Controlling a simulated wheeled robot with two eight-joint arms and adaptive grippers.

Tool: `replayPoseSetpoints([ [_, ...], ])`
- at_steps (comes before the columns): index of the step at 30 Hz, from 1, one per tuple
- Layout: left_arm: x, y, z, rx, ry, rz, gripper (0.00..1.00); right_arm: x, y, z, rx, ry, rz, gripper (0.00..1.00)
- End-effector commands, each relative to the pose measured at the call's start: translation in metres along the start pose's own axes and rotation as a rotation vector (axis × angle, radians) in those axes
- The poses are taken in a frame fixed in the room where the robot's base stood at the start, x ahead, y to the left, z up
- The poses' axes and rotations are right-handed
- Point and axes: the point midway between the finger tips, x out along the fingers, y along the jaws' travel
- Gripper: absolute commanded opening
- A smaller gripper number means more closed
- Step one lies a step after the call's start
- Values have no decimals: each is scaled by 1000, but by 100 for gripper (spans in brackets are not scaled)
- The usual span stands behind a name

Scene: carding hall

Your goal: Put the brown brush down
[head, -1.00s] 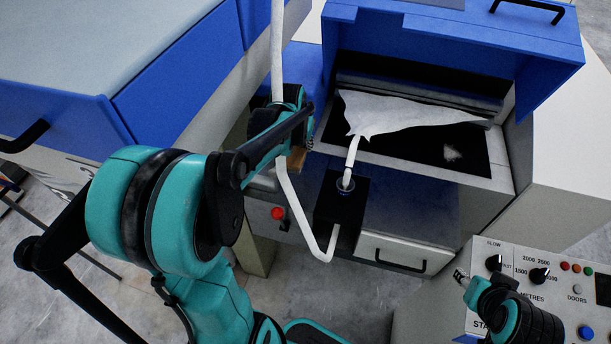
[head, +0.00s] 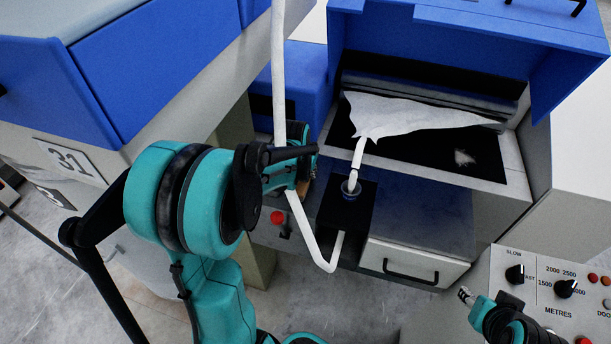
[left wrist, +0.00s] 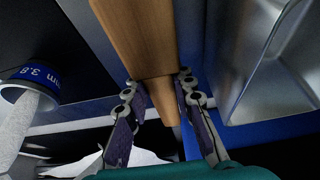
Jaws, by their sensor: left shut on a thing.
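The brown brush (left wrist: 147,35) shows in the left wrist view as a smooth wooden bar that narrows toward the fingers. My left gripper (left wrist: 162,115) is shut on its narrow end. In the head view only a small brown piece of the brush (head: 304,190) shows below my left wrist, beside the black box; the gripper's fingers are hidden there behind the wrist. I cannot see bristles or tell whether the brush touches a surface. My right gripper (head: 465,295) is low at the right edge, by the control panel; its fingers are too small to tell.
A white fibre web (head: 415,113) runs into a blue-ringed funnel (head: 351,188) on a black box (head: 368,205), close right of my left gripper. A blue hood (head: 460,40) stands raised behind. A control panel (head: 550,290) is at right.

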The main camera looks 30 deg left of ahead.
Motion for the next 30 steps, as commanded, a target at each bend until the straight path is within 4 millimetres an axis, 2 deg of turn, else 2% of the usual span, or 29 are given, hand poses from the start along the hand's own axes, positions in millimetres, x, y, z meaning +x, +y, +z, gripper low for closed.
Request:
replayPoseSetpoints([
  [1,6,0,2,0,0,0,1,3,0,2,0,0,0,40],
  [11,8,0,3,0,0,0,1,4,0,3,0,0,0,40],
  [12,8,0,3,0,0,0,27,4,0,3,0,0,0,40],
  [14,7,0,3,0,0,0,43,4,0,3,0,0,0,40],
  [15,7,0,3,0,0,0,45,4,0,3,0,0,0,40],
  [25,4,0,2,0,0,0,45,1,0,1,0,0,0,40],
  [30,-22,0,1,0,0,0,45,-8,0,-6,0,0,0,40],
])
